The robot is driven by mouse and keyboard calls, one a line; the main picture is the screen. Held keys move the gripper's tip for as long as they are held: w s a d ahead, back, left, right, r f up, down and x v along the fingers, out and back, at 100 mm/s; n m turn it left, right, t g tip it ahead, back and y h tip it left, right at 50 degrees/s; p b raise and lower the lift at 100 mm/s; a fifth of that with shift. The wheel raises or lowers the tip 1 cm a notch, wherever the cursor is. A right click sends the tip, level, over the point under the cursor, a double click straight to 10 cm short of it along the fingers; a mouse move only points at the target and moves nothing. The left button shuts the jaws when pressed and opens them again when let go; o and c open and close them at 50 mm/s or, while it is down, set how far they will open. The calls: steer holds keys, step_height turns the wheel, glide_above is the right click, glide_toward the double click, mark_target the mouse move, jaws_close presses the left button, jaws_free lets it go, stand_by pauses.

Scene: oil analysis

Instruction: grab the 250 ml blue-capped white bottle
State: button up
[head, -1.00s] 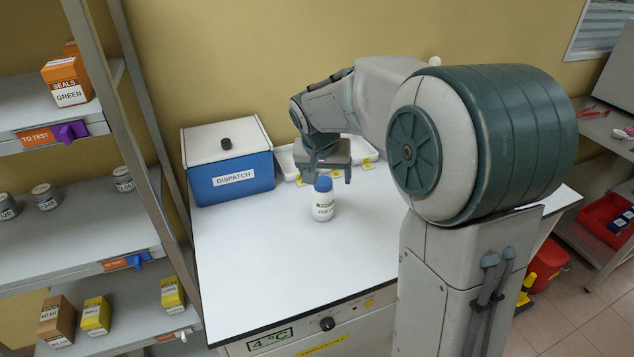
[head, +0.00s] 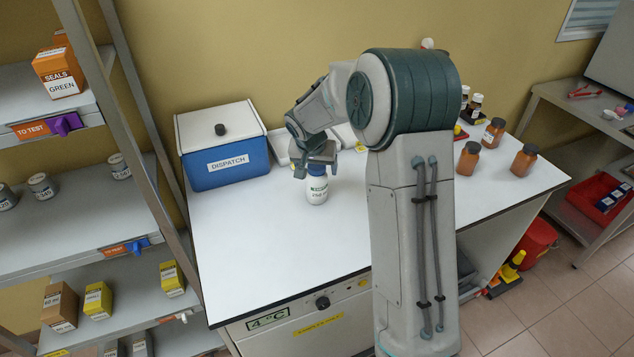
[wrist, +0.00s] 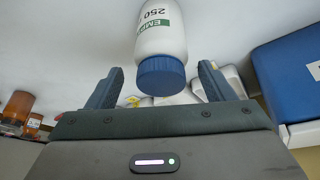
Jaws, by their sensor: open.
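The blue-capped white bottle (head: 317,188) stands upright on the white worktop (head: 260,245). It has a green and white label, and "250" can be read on it in the wrist view (wrist: 161,40). My gripper (head: 317,172) is open at the height of the bottle's cap, with part of the cap hidden behind it in the head view. In the wrist view the blue cap (wrist: 161,76) shows between my two open fingers (wrist: 160,85), with gaps on both sides. The fingers do not appear to touch the bottle.
A blue dispatch box (head: 226,150) with a white lid stands at the back left. A white tray (head: 283,143) lies behind my gripper. Several brown bottles (head: 494,133) stand on the right part of the worktop. Shelving (head: 75,200) stands to the left. The worktop's front is clear.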

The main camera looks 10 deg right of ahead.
steer(key=shift+p+x, duration=0.65)
steer(key=shift+x, duration=1.7)
steer(key=shift+a, duration=0.15)
steer(key=c, duration=1.1)
